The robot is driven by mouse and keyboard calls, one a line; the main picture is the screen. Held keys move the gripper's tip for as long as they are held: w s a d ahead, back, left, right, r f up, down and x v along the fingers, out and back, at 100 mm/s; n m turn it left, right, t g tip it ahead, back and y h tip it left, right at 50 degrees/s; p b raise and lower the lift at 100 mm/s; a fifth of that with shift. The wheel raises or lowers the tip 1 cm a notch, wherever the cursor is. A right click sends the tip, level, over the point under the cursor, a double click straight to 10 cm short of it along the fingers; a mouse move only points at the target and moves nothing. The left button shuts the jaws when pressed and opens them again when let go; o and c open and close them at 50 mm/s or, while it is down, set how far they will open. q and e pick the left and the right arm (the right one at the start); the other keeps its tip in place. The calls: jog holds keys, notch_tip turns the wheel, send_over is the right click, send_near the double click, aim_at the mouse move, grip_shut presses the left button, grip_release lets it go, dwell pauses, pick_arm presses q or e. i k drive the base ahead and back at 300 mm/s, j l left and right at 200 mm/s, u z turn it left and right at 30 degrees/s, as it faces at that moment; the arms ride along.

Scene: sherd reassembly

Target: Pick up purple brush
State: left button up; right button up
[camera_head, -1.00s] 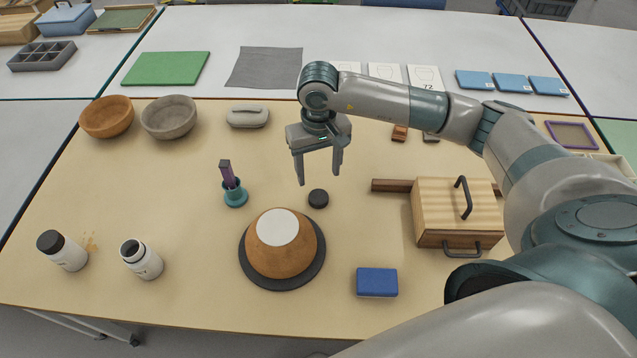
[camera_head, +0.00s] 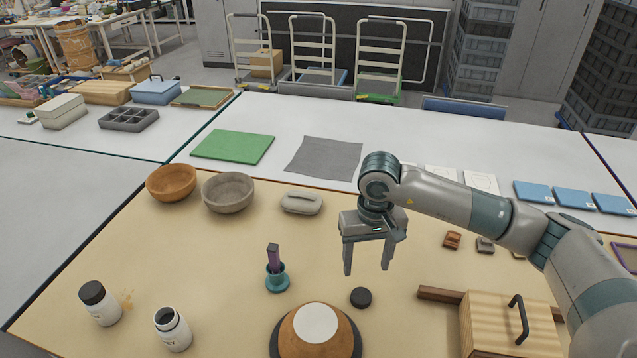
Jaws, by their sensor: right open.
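The purple brush (camera_head: 273,257) stands upright in a teal holder (camera_head: 277,281) on the tan table, left of centre. Its lower end is hidden inside the holder. My right gripper (camera_head: 366,271) is open and empty, pointing down above the table, to the right of the brush and apart from it. My left gripper does not show.
A black disc (camera_head: 361,298) lies below my right gripper. An orange bowl-shaped piece (camera_head: 300,338) sits on a dark round base in front. Two white jars (camera_head: 172,330) stand at left, two bowls (camera_head: 228,192) behind. A wooden box (camera_head: 490,325) is at right.

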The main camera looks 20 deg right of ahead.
aim_at(275, 264)
jog(key=k+j, duration=0.5)
jog(key=k, duration=0.15)
jog(key=k+j, duration=0.5)
jog(key=k, duration=0.2)
